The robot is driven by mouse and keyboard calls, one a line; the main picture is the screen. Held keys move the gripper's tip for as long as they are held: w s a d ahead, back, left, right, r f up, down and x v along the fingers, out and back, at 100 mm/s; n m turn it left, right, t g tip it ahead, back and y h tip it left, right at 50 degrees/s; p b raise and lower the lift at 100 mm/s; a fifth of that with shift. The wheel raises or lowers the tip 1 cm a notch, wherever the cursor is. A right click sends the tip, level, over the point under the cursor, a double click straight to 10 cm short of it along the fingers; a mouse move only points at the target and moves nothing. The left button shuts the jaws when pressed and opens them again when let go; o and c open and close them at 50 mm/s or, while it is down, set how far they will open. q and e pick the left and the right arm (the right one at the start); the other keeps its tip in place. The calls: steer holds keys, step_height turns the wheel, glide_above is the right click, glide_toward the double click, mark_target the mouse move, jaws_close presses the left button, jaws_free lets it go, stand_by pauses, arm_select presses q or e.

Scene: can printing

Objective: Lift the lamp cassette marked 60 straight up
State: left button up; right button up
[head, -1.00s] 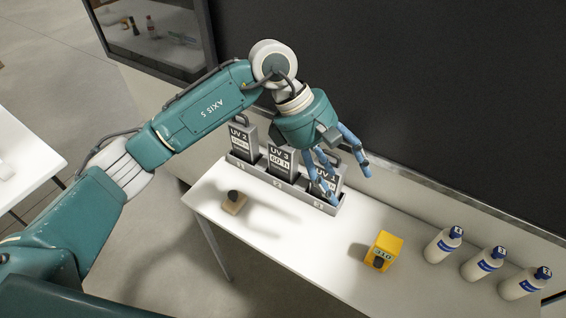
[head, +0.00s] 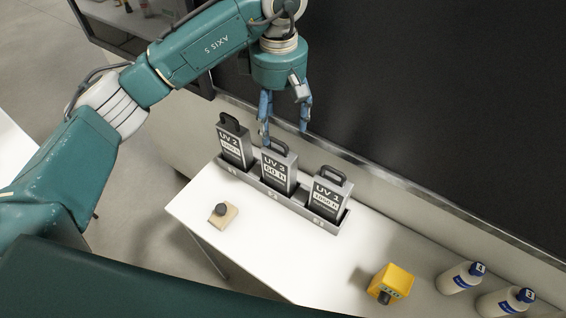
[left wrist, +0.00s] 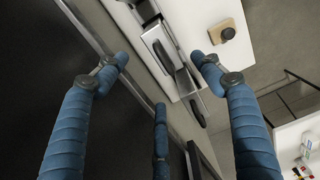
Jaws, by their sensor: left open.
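The lamp cassette marked 60 h, UV 3 (head: 278,170), stands upright in the middle slot of a grey rack (head: 254,186), with a dark loop handle on top. The UV 2 cassette (head: 234,148) stands to its left and the UV 1 cassette (head: 327,193) to its right. My left gripper (head: 285,132) points down, open and empty, with its blue fingers above and around the handle area of UV 3; I cannot tell if they touch it. In the left wrist view the spread fingers (left wrist: 157,62) frame cassette tops seen from above. My right gripper is out of view.
A wooden block with a dark knob (head: 222,213) lies on the white table (head: 262,250) in front of the rack. A dark panel (head: 420,110) rises behind the table.

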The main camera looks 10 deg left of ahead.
arm_select(q)
steer(key=b, duration=0.4)
glide_above(280, 149)
step_height(280, 149, down, 4)
steer(key=shift+s+f, duration=0.15)
steer(key=shift+f, duration=0.1)
steer(key=shift+w+f+b, duration=0.2)
steer(key=shift+f+b, duration=0.75)
steer(key=shift+f, duration=0.2)
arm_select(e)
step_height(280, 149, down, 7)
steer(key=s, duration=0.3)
arm_select(q)
step_height(280, 149, down, 4)
steer(key=shift+f+p, duration=0.1)
steer(key=shift+p, duration=0.7)
steer(key=shift+f, duration=0.65)
steer(key=f+p, duration=0.1)
steer(key=f, duration=0.1)
steer(key=f+p, duration=0.2)
steer(key=shift+s+d, duration=0.15)
steer(key=shift+s, duration=0.05)
steer(key=shift+w+f, duration=0.1)
steer(key=shift+f, duration=0.45)
jaws_close()
steer(key=shift+r, duration=0.1)
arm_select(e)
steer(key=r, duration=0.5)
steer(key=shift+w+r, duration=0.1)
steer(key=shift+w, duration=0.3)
